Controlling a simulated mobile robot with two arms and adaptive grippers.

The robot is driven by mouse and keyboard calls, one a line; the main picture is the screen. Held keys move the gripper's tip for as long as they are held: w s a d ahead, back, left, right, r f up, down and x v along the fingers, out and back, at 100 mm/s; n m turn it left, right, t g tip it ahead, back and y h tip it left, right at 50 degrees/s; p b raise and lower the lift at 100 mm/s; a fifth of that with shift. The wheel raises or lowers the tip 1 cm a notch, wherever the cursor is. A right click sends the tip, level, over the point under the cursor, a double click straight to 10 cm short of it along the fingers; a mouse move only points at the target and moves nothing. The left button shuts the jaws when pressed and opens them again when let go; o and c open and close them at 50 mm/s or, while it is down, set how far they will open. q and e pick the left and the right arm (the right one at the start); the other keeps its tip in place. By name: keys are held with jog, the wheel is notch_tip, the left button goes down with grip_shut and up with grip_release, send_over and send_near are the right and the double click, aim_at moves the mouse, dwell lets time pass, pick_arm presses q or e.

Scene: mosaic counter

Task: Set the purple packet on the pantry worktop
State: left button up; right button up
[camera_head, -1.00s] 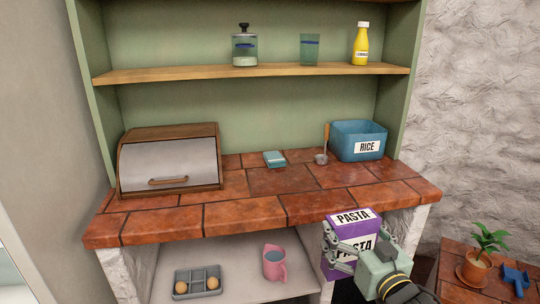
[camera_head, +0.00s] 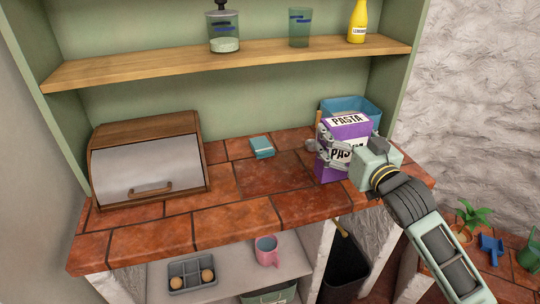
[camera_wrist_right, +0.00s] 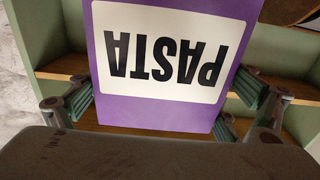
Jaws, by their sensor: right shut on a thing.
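The purple packet (camera_head: 333,167), labelled PASTA, is upright in my right gripper (camera_head: 343,148). The fingers are shut on its sides. It is over the right part of the tiled pantry worktop (camera_head: 272,178), in front of the blue bin; I cannot tell whether its base touches the tiles. In the right wrist view the packet (camera_wrist_right: 165,108) fills the middle, its label upside down, with fingers on both sides. My left gripper is not in view.
The blue bin (camera_head: 352,104) stands behind the packet, partly hidden. A small teal box (camera_head: 262,147) lies at the middle back. A bread box (camera_head: 147,165) stands at the left. The worktop's centre is clear. A wooden shelf (camera_head: 270,62) runs above.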

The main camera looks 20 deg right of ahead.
aim_at(324, 176)
jog(key=w+a+f+p, duration=0.2)
jog(key=w+a+f, duration=0.3)
jog(key=w+f, duration=0.4)
jog(key=shift+f, duration=0.5)
jog(key=o, duration=1.3)
jog(key=shift+f, duration=0.25)
jog(key=shift+o, duration=0.2)
jog(key=shift+s+r, duration=0.15)
jog(key=s, duration=0.3)
jog(key=s+b, duration=0.1)
jog(key=s, duration=0.6)
jog(key=shift+s+a+b, duration=0.25)
jog(key=shift+s+b, duration=0.1)
jog(key=shift+s, duration=0.6)
